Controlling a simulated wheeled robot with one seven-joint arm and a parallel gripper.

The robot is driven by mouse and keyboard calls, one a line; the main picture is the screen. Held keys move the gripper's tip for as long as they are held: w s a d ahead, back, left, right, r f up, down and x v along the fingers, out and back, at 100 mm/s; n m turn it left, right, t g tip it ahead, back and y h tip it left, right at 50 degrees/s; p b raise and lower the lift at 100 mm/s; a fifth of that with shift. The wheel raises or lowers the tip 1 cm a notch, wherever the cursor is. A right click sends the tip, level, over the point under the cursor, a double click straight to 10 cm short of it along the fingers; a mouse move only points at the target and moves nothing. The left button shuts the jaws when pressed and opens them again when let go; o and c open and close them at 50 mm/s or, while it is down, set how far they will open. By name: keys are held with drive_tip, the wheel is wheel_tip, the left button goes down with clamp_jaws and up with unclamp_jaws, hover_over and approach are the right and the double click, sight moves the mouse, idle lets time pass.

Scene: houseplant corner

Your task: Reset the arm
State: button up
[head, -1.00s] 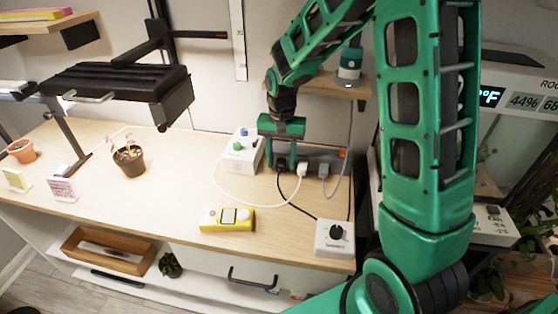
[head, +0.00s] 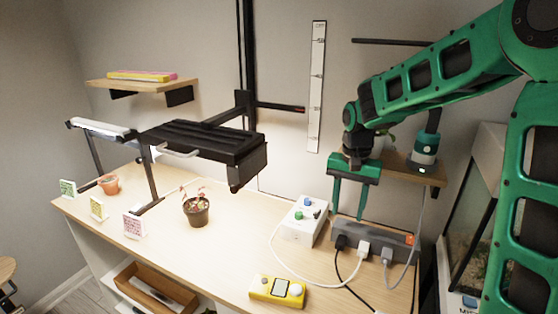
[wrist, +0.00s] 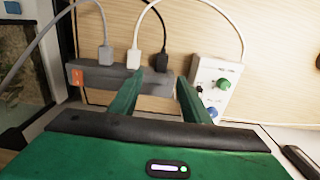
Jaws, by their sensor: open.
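My gripper (head: 348,200) is open and empty in the head view. Its two green fingers point down above the back of the table, over the grey power strip (head: 372,236) and beside the white control box (head: 301,222). In the wrist view my gripper (wrist: 155,90) shows its two fingers spread apart with nothing between them. The power strip (wrist: 92,78) lies beyond the fingertips there, and the control box (wrist: 213,82) is just right of the right finger. I cannot tell the exact gap to the strip.
Black, white and grey plugs (head: 363,248) sit in the strip, with cords over the wooden table (head: 230,250). A yellow meter (head: 277,290) lies at the front. A potted plant (head: 196,213) stands below a black lamp (head: 205,142). A shelf (head: 432,172) holds a green-and-white device (head: 425,150).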

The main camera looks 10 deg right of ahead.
drive_tip(key=s+d+r, duration=0.3)
drive_tip(key=s+d, duration=0.7)
drive_tip(key=s, duration=0.5)
drive_tip(key=s+d+f, duration=0.1)
drive_tip(key=s+d, duration=0.2)
drive_tip(key=s, duration=1.2)
drive_tip(key=shift+s+d+f, duration=0.15)
drive_tip(key=shift+f, duration=0.2)
drive_tip(key=shift+w+f, duration=0.25)
drive_tip(key=shift+w, duration=0.35)
